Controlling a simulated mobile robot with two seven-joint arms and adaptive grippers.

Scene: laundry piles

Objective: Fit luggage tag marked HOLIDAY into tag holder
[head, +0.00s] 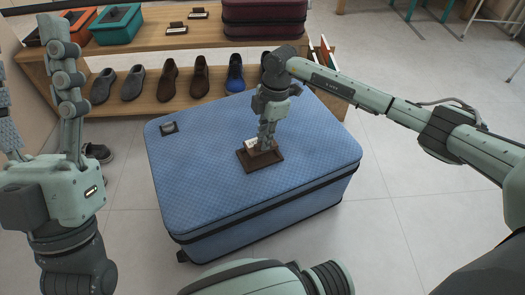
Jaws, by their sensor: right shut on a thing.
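A blue suitcase (215,185) lies flat on the floor in the middle of the head view. A dark brown tag holder (273,162) rests on its top. A small whitish tag (251,145) shows at the holder, beside my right fingers; its lettering is too small to read. My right gripper (264,146) points down at the holder and is shut on the tag. The fingers partly hide the tag, so I cannot tell how far it sits in the holder. My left gripper (36,80) is at the left edge, fingers spread upward, open and empty.
A small dark square piece (169,127) is on the suitcase's far left corner. Behind stands a wooden shelf (143,107) with several shoes, teal and orange cases, a maroon suitcase (262,18) and small dark tag holders (176,28). Tiled floor at right is clear.

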